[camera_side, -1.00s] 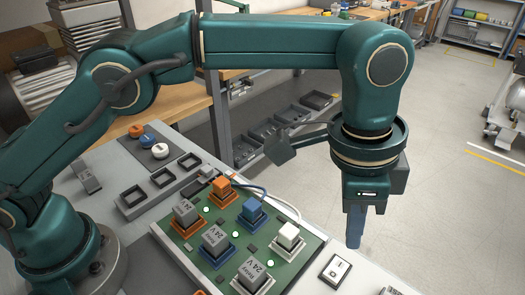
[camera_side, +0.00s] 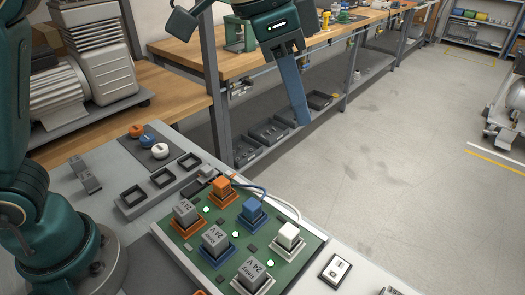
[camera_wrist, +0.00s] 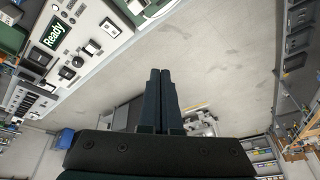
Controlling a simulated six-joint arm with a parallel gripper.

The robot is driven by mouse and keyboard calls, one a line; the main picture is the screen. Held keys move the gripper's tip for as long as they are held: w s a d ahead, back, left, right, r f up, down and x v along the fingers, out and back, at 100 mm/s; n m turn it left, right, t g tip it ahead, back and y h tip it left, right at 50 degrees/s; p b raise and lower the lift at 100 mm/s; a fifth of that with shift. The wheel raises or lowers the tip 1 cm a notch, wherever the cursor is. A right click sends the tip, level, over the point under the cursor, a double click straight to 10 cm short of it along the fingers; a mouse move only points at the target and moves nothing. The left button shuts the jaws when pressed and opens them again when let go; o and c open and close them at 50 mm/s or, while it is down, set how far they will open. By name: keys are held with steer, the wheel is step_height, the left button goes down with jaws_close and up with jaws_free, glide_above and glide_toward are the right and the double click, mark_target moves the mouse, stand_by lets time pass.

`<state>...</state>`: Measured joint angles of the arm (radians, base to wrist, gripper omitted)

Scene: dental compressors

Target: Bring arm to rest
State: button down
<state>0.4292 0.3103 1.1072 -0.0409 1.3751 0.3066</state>
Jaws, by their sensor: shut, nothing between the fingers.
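My gripper (camera_side: 299,118) is high up near the top middle of the side view, raised well above the table and clear of the board. Its fingers are closed together and hold nothing. In the wrist view the two shut fingers (camera_wrist: 160,75) point away over the bare floor. My upper arm and elbow are mostly out of the side view.
A green board (camera_side: 228,229) with grey relays and orange, blue and white plugs lies on the table. Three empty square holders (camera_side: 163,178) and a dark mat (camera_side: 176,140) with three round pieces lie beside it. A panel reading Ready (camera_wrist: 53,32) shows in the wrist view. Open floor lies right.

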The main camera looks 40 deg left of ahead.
steer(key=s+a+r+n+t+y, duration=0.1)
steer(key=s+a+n+t, duration=0.1)
steer(key=s+a+n, duration=0.65)
steer(key=s+a+f+y, duration=0.1)
steer(key=s+a+f, duration=0.5)
steer(key=f, duration=0.3)
steer(key=shift+a, duration=0.3)
steer(key=shift+f, duration=0.1)
